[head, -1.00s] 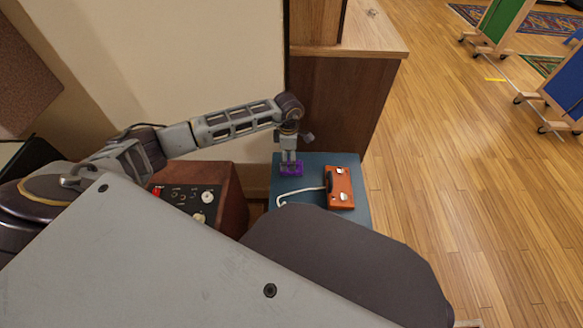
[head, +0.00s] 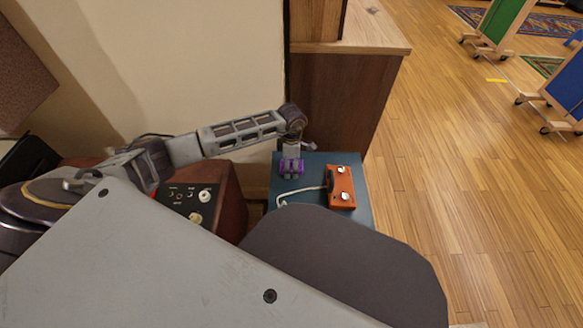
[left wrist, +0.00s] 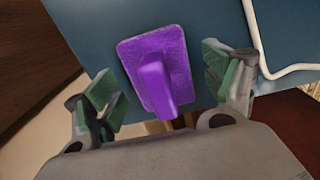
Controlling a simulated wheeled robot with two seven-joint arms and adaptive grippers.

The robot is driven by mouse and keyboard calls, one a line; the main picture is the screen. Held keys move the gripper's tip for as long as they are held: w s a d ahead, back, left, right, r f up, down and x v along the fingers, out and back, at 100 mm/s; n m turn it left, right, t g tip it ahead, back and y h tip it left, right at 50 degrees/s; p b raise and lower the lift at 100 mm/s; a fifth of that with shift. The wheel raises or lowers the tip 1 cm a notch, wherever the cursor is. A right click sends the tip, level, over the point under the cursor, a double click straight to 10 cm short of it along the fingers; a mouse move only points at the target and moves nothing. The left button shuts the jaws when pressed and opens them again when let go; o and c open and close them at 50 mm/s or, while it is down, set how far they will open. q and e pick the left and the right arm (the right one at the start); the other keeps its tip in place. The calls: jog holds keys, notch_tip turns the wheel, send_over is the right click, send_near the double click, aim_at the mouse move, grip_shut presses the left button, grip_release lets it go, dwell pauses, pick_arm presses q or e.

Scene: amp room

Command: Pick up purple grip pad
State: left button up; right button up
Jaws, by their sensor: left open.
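The purple grip pad (head: 283,166) lies on the blue top of a small stand at the back, partly hidden by my left gripper in the head view. In the left wrist view the pad (left wrist: 157,75) is a flat purple rectangle with a raised handle pointing toward the gripper. My left gripper (head: 291,174) is above the pad. In the left wrist view its green-padded fingers (left wrist: 165,88) are spread wide, one on each side of the handle, with gaps on both sides. My right gripper is not in view.
A reddish amp with knobs (head: 232,200) stands to the left. A wooden cabinet (head: 335,105) rises behind. The wooden floor at right is open.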

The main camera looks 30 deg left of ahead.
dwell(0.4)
pick_arm(q)
jog(key=c, duration=1.1)
jog(key=shift+r, duration=0.15)
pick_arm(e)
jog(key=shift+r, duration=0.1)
pick_arm(q)
jog(key=shift+r+p, duration=0.45)
jog(key=shift+r, duration=0.45)
notch_tip(320, 180, up, 7)
jog(key=shift+f+p, duration=0.2)
jog(key=shift+p, duration=1)
jog(key=shift+r, duration=0.7)
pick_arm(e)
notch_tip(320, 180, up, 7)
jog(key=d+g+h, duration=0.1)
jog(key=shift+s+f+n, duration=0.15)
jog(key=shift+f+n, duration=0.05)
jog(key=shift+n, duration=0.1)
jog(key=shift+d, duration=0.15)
